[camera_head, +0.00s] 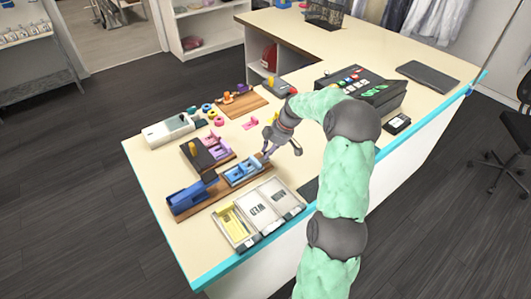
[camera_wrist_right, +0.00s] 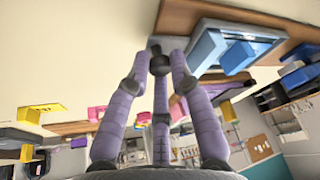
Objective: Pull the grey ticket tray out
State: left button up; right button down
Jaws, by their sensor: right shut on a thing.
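My right gripper (camera_head: 268,156) has purple fingers and is beyond the tray, at the right end of a wooden board with blue items. In the right wrist view my fingers (camera_wrist_right: 157,58) converge on a small dark thing (camera_wrist_right: 153,45) beside the board's edge. They are shut on it; what it belongs to is unclear. The gripper is apart from the grey tray. My left gripper is not in view.
A dark box with pink parts (camera_head: 207,154), a white device (camera_head: 168,130) and a black register (camera_head: 362,90) stand around. The counter's middle is fairly clear.

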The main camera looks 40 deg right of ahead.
jog(key=shift+w+d+r, duration=0.1)
jog(key=shift+d+r, duration=0.1)
jog(key=c, duration=1.2)
grip_release()
jog(key=shift+o, duration=0.5)
jog(key=shift+f, duration=0.1)
jog(key=v, duration=1.2)
